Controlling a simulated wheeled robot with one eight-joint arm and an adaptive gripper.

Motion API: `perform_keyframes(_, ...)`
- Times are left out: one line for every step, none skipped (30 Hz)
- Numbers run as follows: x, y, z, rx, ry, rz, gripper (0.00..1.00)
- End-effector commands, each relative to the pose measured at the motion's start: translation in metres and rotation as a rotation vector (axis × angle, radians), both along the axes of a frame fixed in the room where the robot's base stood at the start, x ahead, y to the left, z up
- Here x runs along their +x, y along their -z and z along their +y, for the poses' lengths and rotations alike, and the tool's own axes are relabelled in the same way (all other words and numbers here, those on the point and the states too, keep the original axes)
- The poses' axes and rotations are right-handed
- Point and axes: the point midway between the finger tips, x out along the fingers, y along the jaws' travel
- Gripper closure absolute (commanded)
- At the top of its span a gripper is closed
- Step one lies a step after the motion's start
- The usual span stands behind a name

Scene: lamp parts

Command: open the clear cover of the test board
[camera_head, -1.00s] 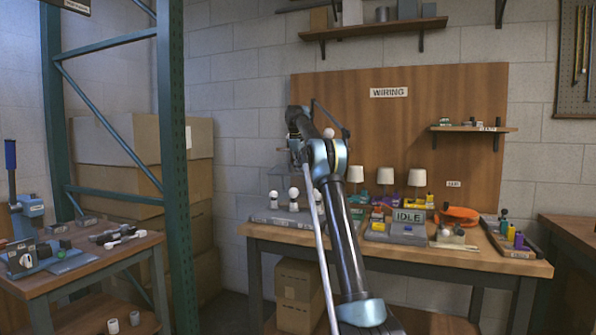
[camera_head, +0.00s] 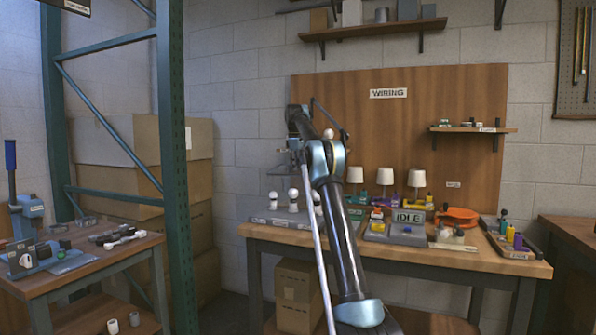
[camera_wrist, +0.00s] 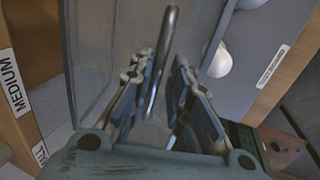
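My gripper (camera_wrist: 163,62) shows in the wrist view with its two fingers apart. A bent metal bar (camera_wrist: 171,25), apparently the cover's handle, runs between them with some gap visible, so I see no firm hold. The clear cover (camera_wrist: 92,50) shows as a see-through panel with a grey edge at the upper left. The grey test board (camera_wrist: 258,40) is behind it, with white bulbs (camera_wrist: 218,62). In the head view the test board (camera_head: 268,219) stands at the left of the bench with upright white bulbs (camera_head: 293,200). My arm hides its right part, and the cover is hard to make out there.
A green rack post (camera_head: 174,170) stands left of the bench. A shelf (camera_head: 375,30) hangs above.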

Motion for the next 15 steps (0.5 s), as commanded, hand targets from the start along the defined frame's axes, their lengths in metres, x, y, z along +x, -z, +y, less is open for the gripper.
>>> perform_keyframes(-0.001,-0.004,0.001,0.000,-0.001,0.000,0.83)
perform_keyframes(-0.001,-0.007,0.002,0.000,-0.001,0.000,0.83)
perform_keyframes(-0.002,-0.011,0.002,0.000,-0.001,0.000,0.83)
perform_keyframes(-0.003,-0.015,0.003,0.000,-0.001,0.001,0.83)
perform_keyframes(-0.004,-0.018,0.003,0.000,-0.001,0.001,0.83)
perform_keyframes(-0.004,-0.021,0.004,0.000,-0.001,0.001,0.83)
perform_keyframes(-0.005,-0.023,0.004,0.000,-0.001,0.001,0.83)
perform_keyframes(-0.005,-0.025,0.005,0.000,-0.001,0.001,0.83)
perform_keyframes(-0.006,-0.028,0.005,0.001,-0.001,0.001,0.83)
perform_keyframes(-0.006,-0.030,0.005,0.001,-0.001,0.001,0.83)
perform_keyframes(-0.006,-0.032,0.006,0.001,-0.001,0.001,0.83)
perform_keyframes(-0.007,-0.034,0.006,0.001,-0.001,0.001,0.83)
perform_keyframes(-0.007,-0.036,0.006,0.001,-0.001,0.001,0.83)
perform_keyframes(-0.008,-0.038,0.006,0.001,-0.001,0.001,0.83)
perform_keyframes(-0.008,-0.040,0.007,0.001,-0.001,0.001,0.83)
